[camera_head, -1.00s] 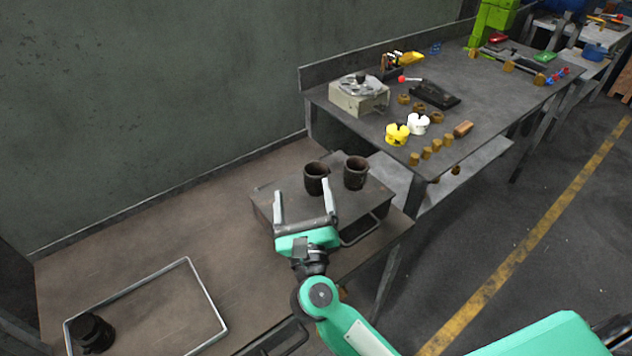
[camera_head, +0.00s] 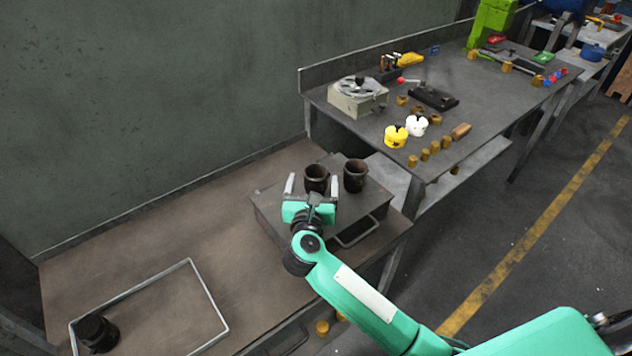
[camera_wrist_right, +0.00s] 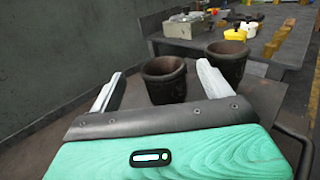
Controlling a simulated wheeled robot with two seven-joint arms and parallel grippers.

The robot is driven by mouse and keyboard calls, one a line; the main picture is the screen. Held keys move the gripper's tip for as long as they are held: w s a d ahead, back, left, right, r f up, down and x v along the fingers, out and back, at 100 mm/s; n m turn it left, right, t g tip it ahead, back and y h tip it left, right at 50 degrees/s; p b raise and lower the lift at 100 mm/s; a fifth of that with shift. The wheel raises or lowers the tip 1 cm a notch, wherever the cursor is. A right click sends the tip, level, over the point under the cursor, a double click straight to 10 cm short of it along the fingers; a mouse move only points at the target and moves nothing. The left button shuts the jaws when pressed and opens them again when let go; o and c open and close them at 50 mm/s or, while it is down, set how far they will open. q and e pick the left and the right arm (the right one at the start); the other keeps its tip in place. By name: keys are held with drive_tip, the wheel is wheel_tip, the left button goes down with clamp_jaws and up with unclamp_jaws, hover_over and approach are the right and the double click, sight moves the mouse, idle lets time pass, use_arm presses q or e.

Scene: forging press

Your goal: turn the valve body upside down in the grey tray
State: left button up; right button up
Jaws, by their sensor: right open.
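Two dark brown, cup-like valve bodies, a left one (camera_head: 316,179) and a right one (camera_head: 355,177), stand upright with open mouths up on a dark metal box. My right gripper (camera_head: 312,185) is open and empty, its pale fingers pointing at the left one. In the right wrist view that valve body (camera_wrist_right: 164,83) appears between the fingers, and the other (camera_wrist_right: 227,65) is just right of them. I cannot tell how far the fingers reach alongside it. A dark, black-looking body (camera_head: 97,333) sits in the grey tray (camera_head: 209,294) at lower left. My left gripper is out of view.
The dark box (camera_head: 275,222) with a side handle stands on the brown table (camera_head: 150,230). The wall is behind. Another bench at right holds a yellow pot (camera_head: 396,136), a white pot (camera_head: 417,126) and several brass pieces. The brown table between tray and box is clear.

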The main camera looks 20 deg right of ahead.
sight(317, 164)
drive_tip(key=shift+w+d+r, duration=0.1)
drive_tip(key=shift+w+d, duration=0.1)
drive_tip(key=shift+w, duration=0.2)
drive_tip(key=p+x, duration=0.1)
drive_tip(key=x, duration=0.3)
drive_tip(key=shift+w+d+f+p, duration=0.1)
drive_tip(key=shift+d+f+p, duration=0.15)
drive_tip(key=shift+p, duration=0.1)
drive_tip(key=shift+a, duration=0.1)
drive_tip(key=c, duration=1.3)
